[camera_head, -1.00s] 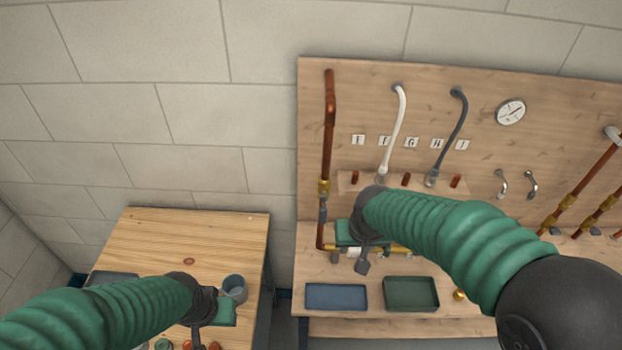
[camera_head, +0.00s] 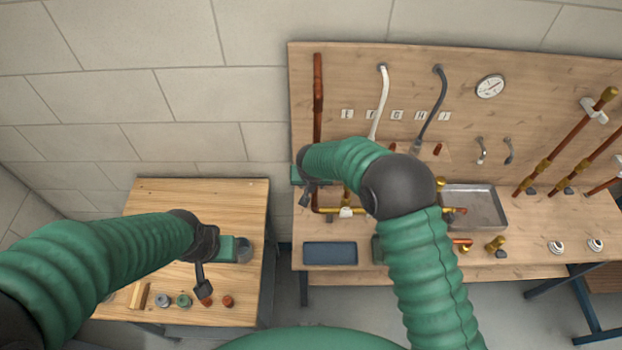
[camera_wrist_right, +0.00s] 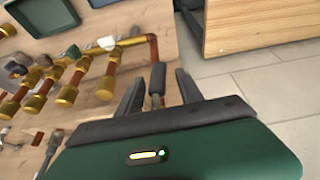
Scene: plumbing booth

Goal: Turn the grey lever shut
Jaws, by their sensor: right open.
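The grey lever (camera_wrist_right: 157,78) shows in the right wrist view, just below the copper elbow. My right gripper (camera_wrist_right: 158,90) is open, with one finger on each side of the lever. I cannot tell whether either finger touches it. In the head view my right gripper (camera_head: 305,193) is at the lower part of the upright copper pipe (camera_head: 317,100) at the board's left edge, and the lever is hidden there behind it. My left gripper (camera_head: 204,280) hangs over the wooden side table, far from the lever. Its jaws are too unclear to judge.
Brass valves (camera_wrist_right: 65,93) and pipe run beside the lever. The bench holds a blue tray (camera_head: 330,253) and a metal basin (camera_head: 473,206). The side table (camera_head: 160,195) holds a grey cup (camera_head: 244,251) and several small fittings. A gap separates table and bench.

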